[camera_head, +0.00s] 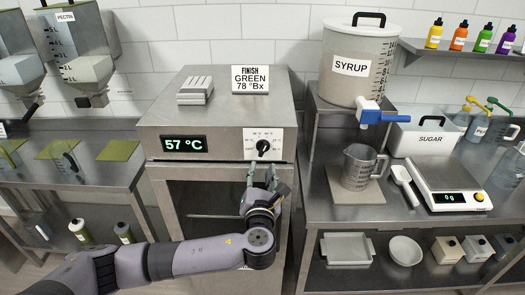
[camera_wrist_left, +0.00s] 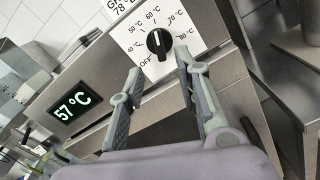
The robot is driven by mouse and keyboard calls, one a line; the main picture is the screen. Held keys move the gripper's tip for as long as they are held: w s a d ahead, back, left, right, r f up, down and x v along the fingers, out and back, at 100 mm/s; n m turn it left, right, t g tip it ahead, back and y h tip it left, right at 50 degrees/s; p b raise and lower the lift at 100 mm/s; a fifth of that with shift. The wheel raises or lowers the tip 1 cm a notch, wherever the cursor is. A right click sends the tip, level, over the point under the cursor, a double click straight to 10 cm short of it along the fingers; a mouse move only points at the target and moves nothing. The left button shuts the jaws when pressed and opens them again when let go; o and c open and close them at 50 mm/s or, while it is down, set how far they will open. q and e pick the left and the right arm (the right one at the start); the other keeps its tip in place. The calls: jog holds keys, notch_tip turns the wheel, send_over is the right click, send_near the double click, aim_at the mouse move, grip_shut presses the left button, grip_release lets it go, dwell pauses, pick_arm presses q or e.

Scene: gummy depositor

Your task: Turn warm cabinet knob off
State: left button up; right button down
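The warm cabinet (camera_head: 215,115) is a steel box with a black round knob (camera_head: 263,147) on a white dial plate at its front right. In the left wrist view the knob (camera_wrist_left: 159,43) has a white mark near its top, roughly toward 60 °C, away from the OFF label at lower left. The green display (camera_head: 184,144) reads 57 °C. My left gripper (camera_head: 261,174) is open and empty, just below the dial plate. In the left wrist view its fingers (camera_wrist_left: 158,66) are spread, with the knob beyond and between their tips. My right gripper is not in view.
On the right, a steel table (camera_head: 330,210) holds a measuring jug (camera_head: 359,168), a scale (camera_head: 450,183) and a sugar bin (camera_head: 424,138). A syrup tank (camera_head: 357,62) with a blue tap stands behind. A sign (camera_head: 250,79) stands on the cabinet.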

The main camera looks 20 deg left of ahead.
aim_at(262, 153)
pick_arm(q)
jog(key=p+x, duration=0.1)
jog(key=x, duration=0.6)
jog(key=shift+w+a+f+p, duration=0.1)
jog(key=shift+w+a+p, duration=0.05)
jog(key=shift+w+p, duration=0.2)
jog(key=shift+c, duration=0.5)
grip_shut()
